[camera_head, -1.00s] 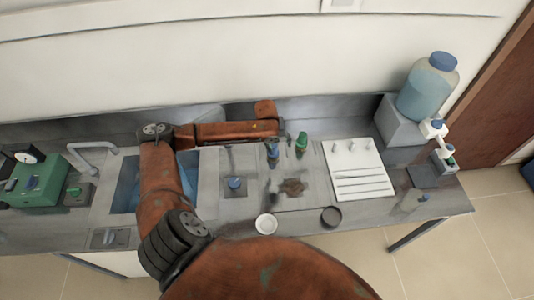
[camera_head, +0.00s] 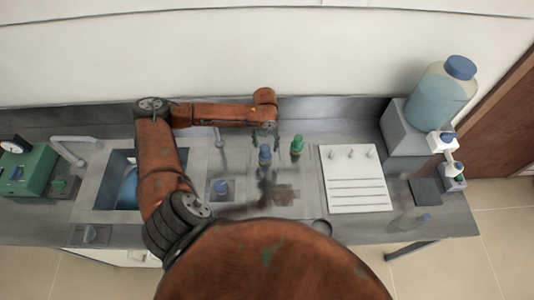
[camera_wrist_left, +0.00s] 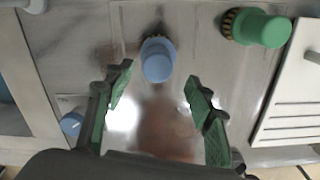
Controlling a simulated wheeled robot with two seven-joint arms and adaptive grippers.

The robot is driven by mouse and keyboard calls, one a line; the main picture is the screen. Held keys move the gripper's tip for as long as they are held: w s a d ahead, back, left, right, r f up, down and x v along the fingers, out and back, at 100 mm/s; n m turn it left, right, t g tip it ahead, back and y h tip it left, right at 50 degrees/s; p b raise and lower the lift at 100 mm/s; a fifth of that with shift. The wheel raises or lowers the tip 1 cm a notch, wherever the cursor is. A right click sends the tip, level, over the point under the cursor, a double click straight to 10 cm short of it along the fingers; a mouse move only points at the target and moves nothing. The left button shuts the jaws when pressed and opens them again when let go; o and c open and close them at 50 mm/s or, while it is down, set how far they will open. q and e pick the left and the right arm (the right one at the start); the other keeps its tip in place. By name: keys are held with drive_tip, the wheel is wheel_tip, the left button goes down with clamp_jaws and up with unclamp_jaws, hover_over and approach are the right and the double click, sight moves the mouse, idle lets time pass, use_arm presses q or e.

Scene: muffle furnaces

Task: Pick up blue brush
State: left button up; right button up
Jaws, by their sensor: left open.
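The blue brush (camera_head: 265,155) stands upright on the grey counter, left of a green-topped brush (camera_head: 297,147). In the left wrist view the blue brush (camera_wrist_left: 157,60) shows from above, just beyond the fingertips and roughly centred between them. The green brush (camera_wrist_left: 258,27) is at the upper right there. My left gripper (camera_wrist_left: 159,88) is open and empty, its green-padded fingers spread on either side of the line to the blue brush. In the head view my left arm reaches over the counter behind the brushes, and its gripper is hard to make out. My right gripper is not in view.
A sink (camera_head: 115,185) and a green device (camera_head: 30,170) are at the left. The wall is close behind.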

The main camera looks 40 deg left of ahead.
sight(264, 148)
use_arm(q)
drive_tip(key=shift+s+a+f, duration=0.25)
drive_tip(key=shift+f, duration=0.3)
drive_tip(key=f, duration=0.2)
drive_tip(key=shift+w+a+f+p, duration=0.15)
drive_tip(key=shift+w+f+p, duration=0.1)
drive_tip(key=shift+f+p, duration=0.1)
drive_tip(key=shift+f, duration=0.7)
drive_tip(key=c, duration=0.7)
drive_tip(key=shift+c, duration=0.8)
drive_tip(key=c, duration=0.3)
drive_tip(key=shift+c, duration=0.7)
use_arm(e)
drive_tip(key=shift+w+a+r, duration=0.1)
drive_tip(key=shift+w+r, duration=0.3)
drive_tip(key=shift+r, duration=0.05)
